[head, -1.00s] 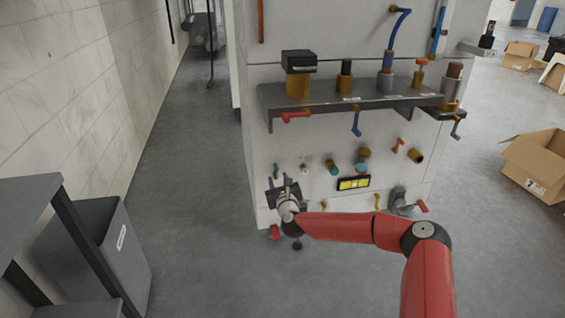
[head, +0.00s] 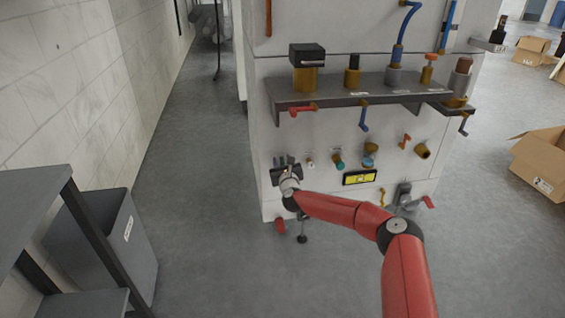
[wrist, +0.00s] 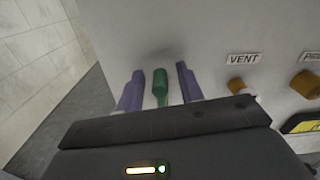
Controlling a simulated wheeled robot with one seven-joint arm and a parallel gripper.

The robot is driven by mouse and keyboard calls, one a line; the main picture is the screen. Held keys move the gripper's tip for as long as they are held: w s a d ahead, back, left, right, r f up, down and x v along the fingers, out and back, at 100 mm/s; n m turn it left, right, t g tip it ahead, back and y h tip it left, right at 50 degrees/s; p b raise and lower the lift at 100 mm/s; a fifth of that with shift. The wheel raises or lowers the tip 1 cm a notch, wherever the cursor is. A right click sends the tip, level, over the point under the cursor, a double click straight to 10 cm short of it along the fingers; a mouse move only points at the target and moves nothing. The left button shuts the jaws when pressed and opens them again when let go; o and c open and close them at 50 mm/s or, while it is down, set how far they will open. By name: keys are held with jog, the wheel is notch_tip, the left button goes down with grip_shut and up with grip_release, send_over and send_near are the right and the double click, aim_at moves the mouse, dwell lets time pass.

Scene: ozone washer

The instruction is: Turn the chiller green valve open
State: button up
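The green valve handle (wrist: 160,86) stands out from the white panel (wrist: 215,25) in the wrist view, left of the VENT label. My gripper (wrist: 160,70) is open, with one purple finger on each side of the green handle. A visible gap remains between the handle and each finger. In the head view my gripper (head: 285,164) is at the lower left of the panel, and it hides the green valve there.
The VENT label (wrist: 243,58) and a brass fitting (wrist: 236,86) lie to the right of the valve. A dark shelf (head: 360,92) with fittings juts out above. A grey bin (head: 118,240) and a dark table (head: 40,195) stand at the left.

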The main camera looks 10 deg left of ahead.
grip_shut()
